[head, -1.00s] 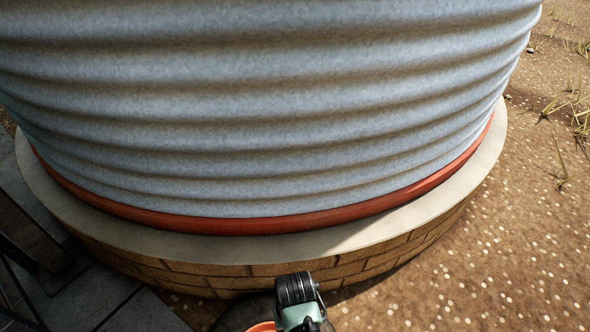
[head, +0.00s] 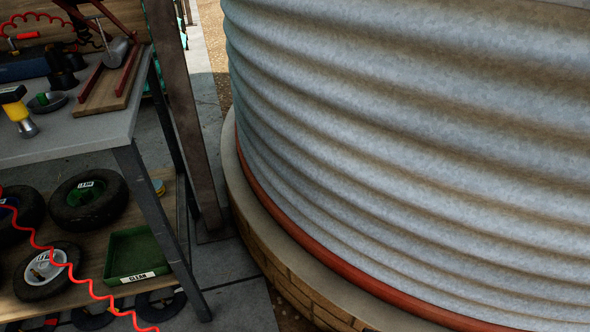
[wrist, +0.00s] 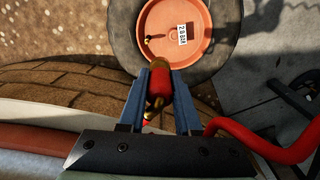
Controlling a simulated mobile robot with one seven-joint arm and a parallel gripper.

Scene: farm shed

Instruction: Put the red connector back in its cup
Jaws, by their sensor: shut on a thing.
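The red connector (wrist: 162,84) with brass ends shows in the wrist view, between the two blue-grey fingers of my gripper (wrist: 160,75). The gripper is shut on it. My gripper is outside the head view. I cannot tell which thing is the connector's cup; dark cup-like shapes (head: 62,68) stand on the workbench (head: 88,130) in the head view.
A corrugated metal tank (head: 420,140) on a brick base fills the right of the head view. A dark post (head: 186,125) stands beside the bench. Wheels (head: 88,200) and a green "CLEAN" tray (head: 140,255) are on the lower shelf. A red coiled hose (head: 65,270) hangs in front.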

